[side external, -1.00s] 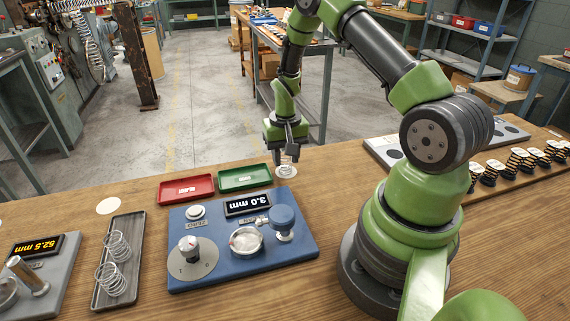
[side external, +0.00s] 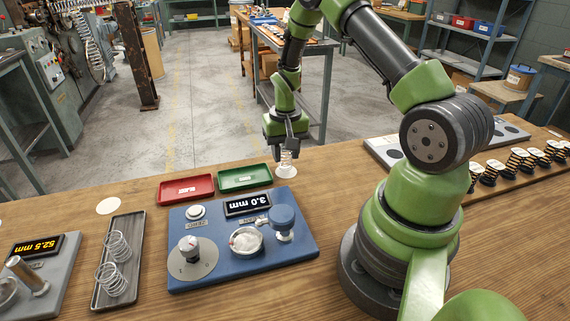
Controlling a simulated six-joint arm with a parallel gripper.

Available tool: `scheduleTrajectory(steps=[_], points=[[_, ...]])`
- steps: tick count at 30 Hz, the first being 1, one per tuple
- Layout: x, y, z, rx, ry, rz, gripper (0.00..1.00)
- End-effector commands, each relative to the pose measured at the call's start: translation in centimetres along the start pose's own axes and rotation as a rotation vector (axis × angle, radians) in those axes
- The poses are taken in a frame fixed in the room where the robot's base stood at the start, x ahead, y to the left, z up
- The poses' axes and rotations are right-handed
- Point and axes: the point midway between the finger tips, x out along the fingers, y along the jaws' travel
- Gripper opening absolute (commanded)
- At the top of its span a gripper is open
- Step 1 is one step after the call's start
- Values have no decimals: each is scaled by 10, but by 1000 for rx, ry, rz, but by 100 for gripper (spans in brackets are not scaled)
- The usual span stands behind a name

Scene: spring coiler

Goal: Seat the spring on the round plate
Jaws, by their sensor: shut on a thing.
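My gripper (side external: 287,146) is at the far side of the table, right of the green tray. It is shut on a silver coil spring (side external: 287,157), which hangs upright below the jaws. The spring is over a white round disc (side external: 287,171) on the wood; it looks slightly above it, though a small gap is hard to tell. A round metal plate (side external: 246,240) sits on the blue device (side external: 300,245), nearer the camera and left of the gripper, with no spring on it. Which round piece the task means is not certain.
A red tray (side external: 186,188) and a green tray (side external: 245,178) stand behind the blue device. A knob (side external: 284,218) rises beside the metal plate, near a 3.0 mm display (side external: 247,204). A dark tray (side external: 128,240) at left holds two springs. Another white disc (side external: 108,206) lies bare.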

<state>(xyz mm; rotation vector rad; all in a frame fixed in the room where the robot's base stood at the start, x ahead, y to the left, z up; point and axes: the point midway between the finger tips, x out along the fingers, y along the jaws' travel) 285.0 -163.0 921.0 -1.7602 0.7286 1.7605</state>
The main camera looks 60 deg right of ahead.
Motion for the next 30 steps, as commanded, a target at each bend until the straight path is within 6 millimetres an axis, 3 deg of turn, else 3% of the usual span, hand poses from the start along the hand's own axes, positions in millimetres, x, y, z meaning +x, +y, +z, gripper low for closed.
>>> scheduleTrajectory(steps=[15, 25, 30], points=[[-23, 0, 0, 1, 1, -1, 21], [-25, 0, 0, 0, 0, 0, 21], [-30, -18, 10, -42, 1, 0, 21]])
